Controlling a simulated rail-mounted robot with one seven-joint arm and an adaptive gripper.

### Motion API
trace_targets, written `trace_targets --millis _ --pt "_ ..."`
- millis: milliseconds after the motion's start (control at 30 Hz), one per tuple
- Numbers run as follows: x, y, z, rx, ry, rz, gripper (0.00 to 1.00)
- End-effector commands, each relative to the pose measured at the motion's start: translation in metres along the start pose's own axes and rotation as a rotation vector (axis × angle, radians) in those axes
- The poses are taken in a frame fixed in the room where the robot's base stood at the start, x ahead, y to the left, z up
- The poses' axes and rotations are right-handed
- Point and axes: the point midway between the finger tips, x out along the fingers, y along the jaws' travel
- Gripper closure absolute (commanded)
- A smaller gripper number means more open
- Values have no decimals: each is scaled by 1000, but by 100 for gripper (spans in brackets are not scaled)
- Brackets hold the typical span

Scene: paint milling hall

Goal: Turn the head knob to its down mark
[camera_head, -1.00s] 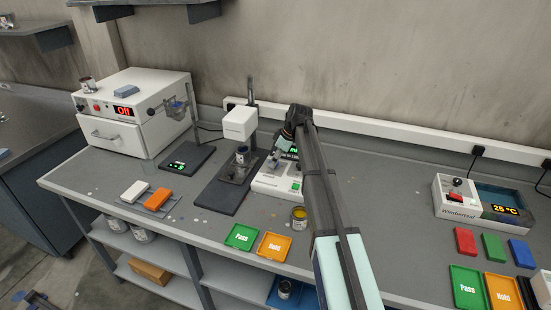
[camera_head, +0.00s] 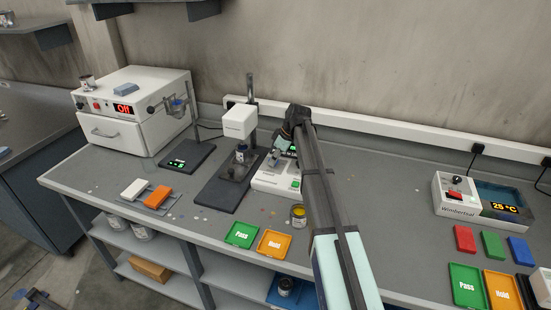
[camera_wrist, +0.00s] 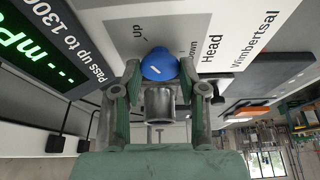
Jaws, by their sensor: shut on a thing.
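The head knob (camera_wrist: 160,65) is blue with a short white line on its face, seen in the wrist view on a pale panel printed "Up", "Down" and "Head". "Up" is at upper left of the knob and "Down" is at its right. I cannot tell for sure which mark the line meets. My gripper (camera_wrist: 159,72) has its two fingertips on either side of the knob, shut on it. A grey metal cylinder shows between the fingers below the knob. In the head view my arm covers part of the white instrument (camera_head: 272,184), and the knob is hidden.
A green digital display (camera_wrist: 35,45) is beside the panel. Left of the instrument, a stand with a white head (camera_head: 239,123) holds a small jar (camera_head: 241,153). A yellow paint can (camera_head: 298,216), a green Pass tray (camera_head: 241,235) and an orange Hold tray (camera_head: 275,243) lie in front.

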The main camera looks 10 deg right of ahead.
Motion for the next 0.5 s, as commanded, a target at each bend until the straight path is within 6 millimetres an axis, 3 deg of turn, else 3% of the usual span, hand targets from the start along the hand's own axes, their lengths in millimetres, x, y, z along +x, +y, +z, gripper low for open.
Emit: trace_targets --millis 500 --pt "3 -6 1 323 -1 133 93"
